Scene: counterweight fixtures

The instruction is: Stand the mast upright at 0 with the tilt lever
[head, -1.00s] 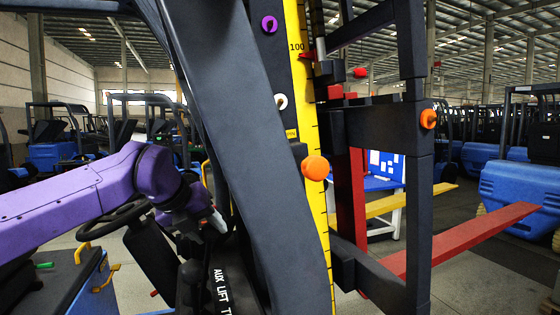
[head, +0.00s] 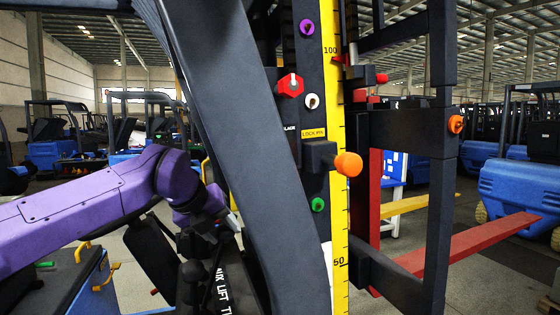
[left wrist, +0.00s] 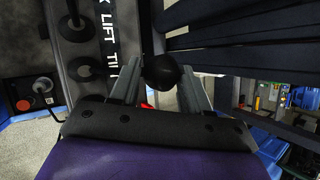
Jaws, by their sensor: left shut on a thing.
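The mast (head: 312,225) is the dark upright with a yellow scale (head: 336,120) marked 100 and 50, right of centre in the head view. Its scale stands almost vertical in the picture. No tilt reading at 0 is visible to me. The lever's shaft is mostly hidden. My right gripper is in neither view.
A thick dark slanted post (head: 225,130) crosses in front of the mast. A red fork (head: 470,245) and a yellow fork (head: 410,205) reach out to the right. Other levers (left wrist: 42,86) stand beside the gripped one. Blue trucks are parked behind.

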